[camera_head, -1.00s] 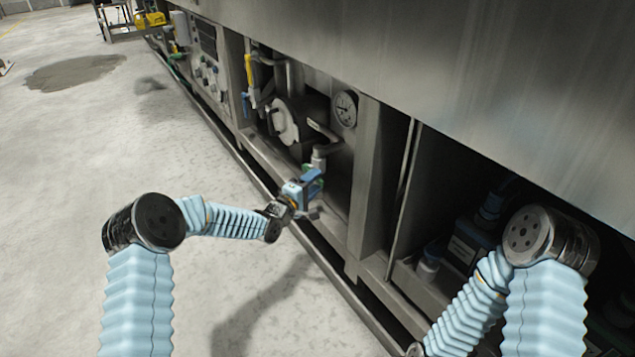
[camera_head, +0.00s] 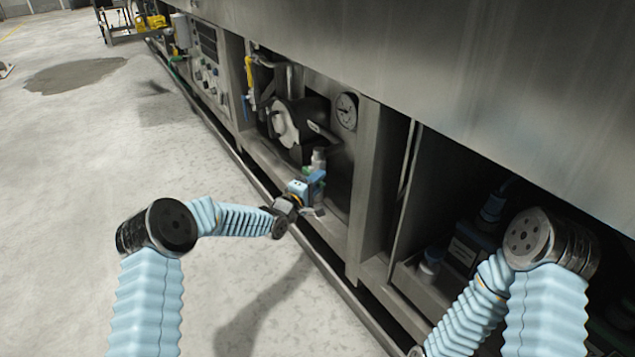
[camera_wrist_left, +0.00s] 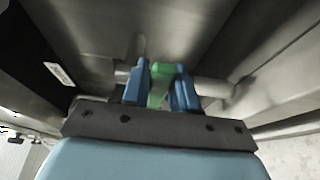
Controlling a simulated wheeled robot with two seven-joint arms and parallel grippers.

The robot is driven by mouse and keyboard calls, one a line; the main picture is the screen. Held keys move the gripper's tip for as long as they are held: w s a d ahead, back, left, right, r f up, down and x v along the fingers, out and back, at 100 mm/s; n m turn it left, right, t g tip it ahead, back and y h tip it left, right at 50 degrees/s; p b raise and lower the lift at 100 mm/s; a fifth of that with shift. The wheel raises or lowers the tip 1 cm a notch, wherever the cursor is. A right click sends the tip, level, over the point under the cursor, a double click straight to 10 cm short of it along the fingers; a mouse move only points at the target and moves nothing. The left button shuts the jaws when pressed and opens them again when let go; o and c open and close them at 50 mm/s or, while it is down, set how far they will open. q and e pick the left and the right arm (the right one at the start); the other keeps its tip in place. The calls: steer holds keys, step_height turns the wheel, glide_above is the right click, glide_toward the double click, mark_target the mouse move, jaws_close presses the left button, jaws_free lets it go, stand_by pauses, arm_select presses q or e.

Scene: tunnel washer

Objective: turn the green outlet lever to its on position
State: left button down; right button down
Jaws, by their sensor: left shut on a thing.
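The green outlet lever (camera_wrist_left: 160,82) stands between the two blue fingers of my left gripper (camera_wrist_left: 161,92) in the left wrist view. The fingers are shut on it. A metal pipe (camera_wrist_left: 213,88) runs sideways behind the lever. In the head view my left gripper (camera_head: 313,187) is at the opening in the machine's side, just below a short upright pipe fitting (camera_head: 318,158). The lever is mostly hidden there by the gripper.
A yellow lever (camera_head: 249,75) is farther left. A metal frame post (camera_head: 367,190) stands to the right. The floor (camera_head: 120,150) at left is open.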

arm_select(q)
steer(key=shift+r, duration=0.1)
steer(key=r+n, duration=0.1)
steer(key=n+g+p, duration=0.1)
steer(key=shift+w+a+r+n, duration=0.1)
steer(key=shift+a+r+n, duration=0.1)
steer(key=shift+r+n, duration=0.2)
steer(key=shift+w+a+r+n+g+p, duration=0.1)
steer(key=shift+w+r+n+g+p, duration=0.15)
steer(key=shift+r+n+g, duration=0.35)
steer(key=shift+w+a+r+n+g+p, duration=0.1)
steer(key=shift+r+n+g+p, duration=0.2)
steer(key=shift+n, duration=0.6)
steer(key=c, duration=1)
jaws_free()
steer(key=shift+o, duration=0.2)
steer(key=p+v, duration=0.1)
steer(key=v, duration=1.2)
steer(key=shift+s+a+p, duration=0.15)
steer(key=shift+s+p, duration=0.15)
steer(key=shift+p, duration=0.05)
steer(key=shift+r, duration=0.15)
